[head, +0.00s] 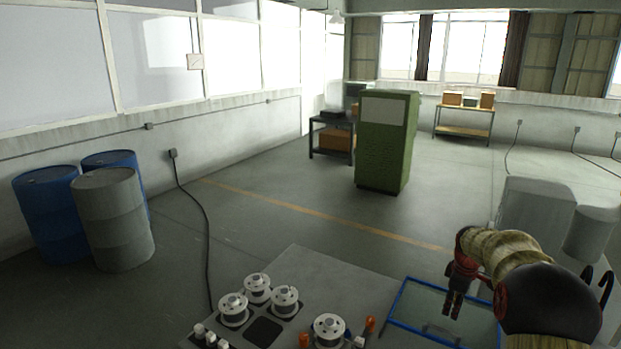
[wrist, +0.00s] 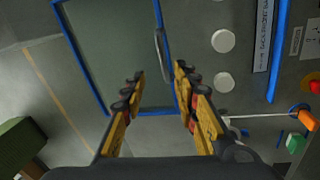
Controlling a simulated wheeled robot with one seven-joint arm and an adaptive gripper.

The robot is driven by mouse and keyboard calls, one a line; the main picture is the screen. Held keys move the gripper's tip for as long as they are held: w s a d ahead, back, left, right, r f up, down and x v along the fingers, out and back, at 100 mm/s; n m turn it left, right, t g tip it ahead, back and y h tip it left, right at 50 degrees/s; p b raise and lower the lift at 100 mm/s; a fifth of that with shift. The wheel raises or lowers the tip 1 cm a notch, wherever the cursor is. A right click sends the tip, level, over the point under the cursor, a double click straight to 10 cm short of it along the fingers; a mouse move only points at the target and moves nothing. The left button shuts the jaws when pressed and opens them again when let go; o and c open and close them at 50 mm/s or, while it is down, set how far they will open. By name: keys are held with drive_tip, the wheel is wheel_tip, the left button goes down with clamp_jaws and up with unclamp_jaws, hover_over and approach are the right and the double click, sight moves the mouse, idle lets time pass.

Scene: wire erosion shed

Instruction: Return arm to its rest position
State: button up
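My gripper (head: 453,302) hangs at the end of my bent arm at the lower right of the head view, fingers pointing down, in front of a blue-framed glass panel (head: 412,318). In the wrist view my gripper (wrist: 160,78) has its two yellow and black fingers spread wide with nothing between them. The blue-framed panel (wrist: 125,50) and its grey handle (wrist: 160,55) show beyond the fingers. I cannot tell how far the fingertips are from the panel.
A grey machine top (head: 330,272) with several white spools (head: 285,300) lies left of the gripper. Blue (head: 50,215) and grey drums (head: 112,220) stand at the left wall. A green cabinet (head: 385,145) stands mid-floor. Open floor lies between.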

drive_tip(key=s+a+r+m+t+b, duration=0.1)
drive_tip(key=s+a+m+b, duration=0.2)
drive_tip(key=s+a, duration=0.6)
drive_tip(key=s+a+r+m+t+b, duration=0.1)
drive_tip(key=s+a+b, duration=0.4)
drive_tip(key=s+a, duration=0.5)
drive_tip(key=s+a+r+m+t+y+b, duration=0.1)
drive_tip(key=s+a+r+m+b, duration=0.2)
drive_tip(key=s+a, duration=0.6)
drive_tip(key=s+m, duration=0.2)
drive_tip(key=s, duration=0.9)
drive_tip(key=shift+a+r+t+b, duration=0.2)
drive_tip(key=shift+a+t+b, duration=0.05)
drive_tip(key=shift+t+b, duration=0.15)
drive_tip(key=shift+s, duration=0.1)
